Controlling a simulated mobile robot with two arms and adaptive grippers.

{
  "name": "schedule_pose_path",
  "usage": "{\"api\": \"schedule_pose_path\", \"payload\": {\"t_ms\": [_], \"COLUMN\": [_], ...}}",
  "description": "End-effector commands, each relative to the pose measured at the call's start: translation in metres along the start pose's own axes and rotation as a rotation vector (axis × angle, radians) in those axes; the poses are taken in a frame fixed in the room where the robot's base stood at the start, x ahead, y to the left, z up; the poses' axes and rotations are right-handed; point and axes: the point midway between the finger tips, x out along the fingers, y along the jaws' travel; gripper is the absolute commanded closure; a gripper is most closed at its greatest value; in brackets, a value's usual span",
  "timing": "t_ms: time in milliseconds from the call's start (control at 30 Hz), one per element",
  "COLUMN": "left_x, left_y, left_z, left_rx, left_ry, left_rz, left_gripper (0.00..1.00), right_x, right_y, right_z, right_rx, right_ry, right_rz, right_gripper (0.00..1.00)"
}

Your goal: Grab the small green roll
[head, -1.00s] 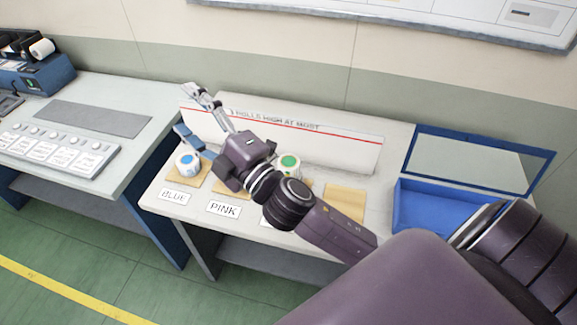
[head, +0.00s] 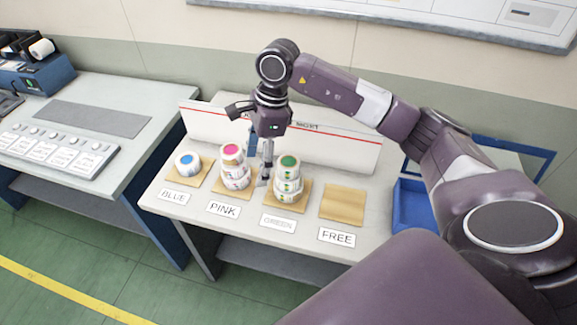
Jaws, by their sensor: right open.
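A stack of white rolls with green marks (head: 288,185) stands on the square board behind the GREEN label (head: 278,223). The top roll (head: 289,163) shows a green centre; it looks slightly narrower than the rolls below. My right gripper (head: 261,172) is open and empty. It points down between the pink and green stacks, just left of the green one, with its fingers beside or behind the rolls. I cannot tell whether a finger touches a roll. My left gripper is out of view.
A pink-centred stack (head: 234,170) stands close left of the gripper. A single blue-centred roll (head: 188,162) sits farther left. The FREE board (head: 343,206) is empty. A blue open box (head: 412,208) stands right, and a white panel (head: 345,154) with a red line stands behind.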

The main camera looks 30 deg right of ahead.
Motion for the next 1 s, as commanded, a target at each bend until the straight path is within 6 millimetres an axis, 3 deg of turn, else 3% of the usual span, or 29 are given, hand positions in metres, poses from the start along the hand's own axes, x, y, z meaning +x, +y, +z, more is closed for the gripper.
{"api": "schedule_pose_path", "payload": {"t_ms": [33,100,200,467,700,833,1000], "left_x": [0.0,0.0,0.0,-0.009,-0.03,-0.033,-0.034], "left_y": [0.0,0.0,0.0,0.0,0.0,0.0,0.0], "left_z": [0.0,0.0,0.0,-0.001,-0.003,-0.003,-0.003], "left_rx": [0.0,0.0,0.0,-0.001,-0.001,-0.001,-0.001], "left_ry": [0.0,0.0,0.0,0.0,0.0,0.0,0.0], "left_rz": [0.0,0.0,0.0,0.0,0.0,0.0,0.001], "left_gripper": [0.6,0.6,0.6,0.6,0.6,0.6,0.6], "right_x": [-0.011,-0.022,-0.032,-0.012,0.014,0.032,0.039], "right_y": [-0.008,-0.014,-0.017,-0.017,-0.023,-0.024,-0.025], "right_z": [-0.024,-0.049,-0.068,-0.081,-0.096,-0.1,-0.102], "right_rx": [0.009,0.021,0.032,0.037,0.039,0.036,0.035], "right_ry": [0.079,0.164,0.23,0.248,0.247,0.245,0.245], "right_rz": [-0.012,-0.018,-0.02,-0.014,-0.012,-0.013,-0.018], "right_gripper": [0.37,0.37,0.37,0.37,0.37,0.37,0.37]}}
